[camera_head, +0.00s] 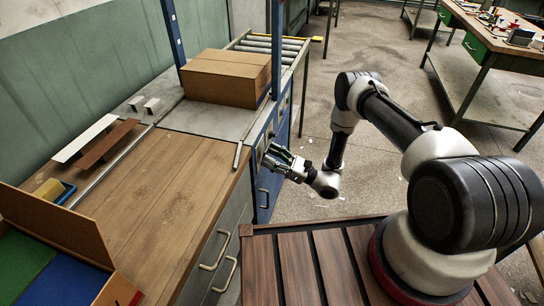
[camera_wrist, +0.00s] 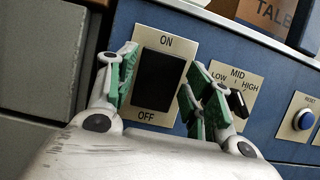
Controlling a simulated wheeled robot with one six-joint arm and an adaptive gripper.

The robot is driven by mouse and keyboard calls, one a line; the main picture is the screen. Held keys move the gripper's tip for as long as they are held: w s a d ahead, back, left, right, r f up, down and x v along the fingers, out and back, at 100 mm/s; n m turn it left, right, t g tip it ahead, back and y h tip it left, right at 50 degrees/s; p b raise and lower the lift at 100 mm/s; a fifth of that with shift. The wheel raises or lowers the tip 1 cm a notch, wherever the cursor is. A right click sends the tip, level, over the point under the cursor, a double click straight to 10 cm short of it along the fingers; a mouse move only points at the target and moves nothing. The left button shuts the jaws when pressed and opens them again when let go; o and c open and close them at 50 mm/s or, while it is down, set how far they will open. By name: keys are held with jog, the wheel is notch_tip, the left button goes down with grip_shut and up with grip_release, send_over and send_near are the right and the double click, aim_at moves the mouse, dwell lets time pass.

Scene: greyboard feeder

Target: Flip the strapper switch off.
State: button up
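The strapper switch (camera_wrist: 157,82) is a black rocker on a beige plate, with ON printed above it and OFF below. It is on the blue front panel of the strapper (camera_head: 262,190). Its face looks evenly dark, so I cannot tell which side is pressed. My gripper (camera_wrist: 161,72) is open and empty, with one green-padded finger on each side of the rocker in the wrist view. I cannot tell whether a finger touches the plate. In the head view my gripper (camera_head: 277,155) is at the strapper's front panel and hides the switch.
A LOW-MID-HIGH knob (camera_wrist: 238,102) sits just right of the switch, close behind the right finger. A blue RESET button (camera_wrist: 303,120) is farther right. A cardboard box (camera_head: 222,80) rests on the strapper top.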

jog(key=shift+o, duration=0.6)
jog(key=v, duration=1.2)
